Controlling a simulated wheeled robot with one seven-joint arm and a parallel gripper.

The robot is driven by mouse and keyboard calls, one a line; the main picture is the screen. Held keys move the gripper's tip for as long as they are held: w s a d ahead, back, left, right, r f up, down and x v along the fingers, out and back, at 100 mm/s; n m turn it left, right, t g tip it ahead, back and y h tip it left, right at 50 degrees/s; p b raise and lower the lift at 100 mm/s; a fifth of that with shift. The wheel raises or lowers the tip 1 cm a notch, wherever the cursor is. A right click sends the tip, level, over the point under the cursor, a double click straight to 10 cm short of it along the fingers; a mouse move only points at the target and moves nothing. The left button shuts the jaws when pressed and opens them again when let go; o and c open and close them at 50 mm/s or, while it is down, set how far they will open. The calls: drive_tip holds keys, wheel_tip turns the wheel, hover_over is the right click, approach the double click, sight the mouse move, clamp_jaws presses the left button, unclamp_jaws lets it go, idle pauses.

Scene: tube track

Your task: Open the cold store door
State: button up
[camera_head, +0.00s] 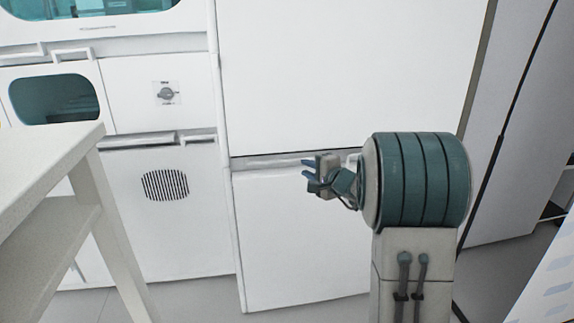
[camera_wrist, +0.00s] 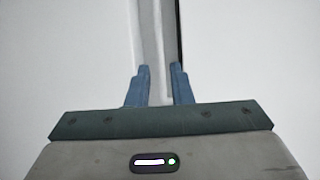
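A tall white cabinet, which looks like the cold store, has a large plain upper door (camera_head: 345,70) and a lower door (camera_head: 275,235). Both look closed. A pale horizontal rail (camera_head: 265,161) runs along the gap between them. My gripper (camera_head: 308,170) is in front of this gap, its two blue fingers apart and pointing left. In the wrist view, a pale strip (camera_wrist: 156,45) with a dark right edge runs between the fingertips (camera_wrist: 159,80). I cannot tell whether the fingers touch it. My arm hides part of the cabinet's right side.
A white table (camera_head: 45,170) stands at the near left. Grey floor (camera_head: 195,300) is clear in front. A tall pale panel (camera_head: 530,140) stands at the right.

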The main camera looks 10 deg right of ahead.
sight(288, 161)
drive_tip(key=b+x, duration=0.1)
drive_tip(key=x, duration=1)
drive_tip(key=shift+w+a+f, duration=0.15)
drive_tip(key=shift+w, duration=0.05)
clamp_jaws()
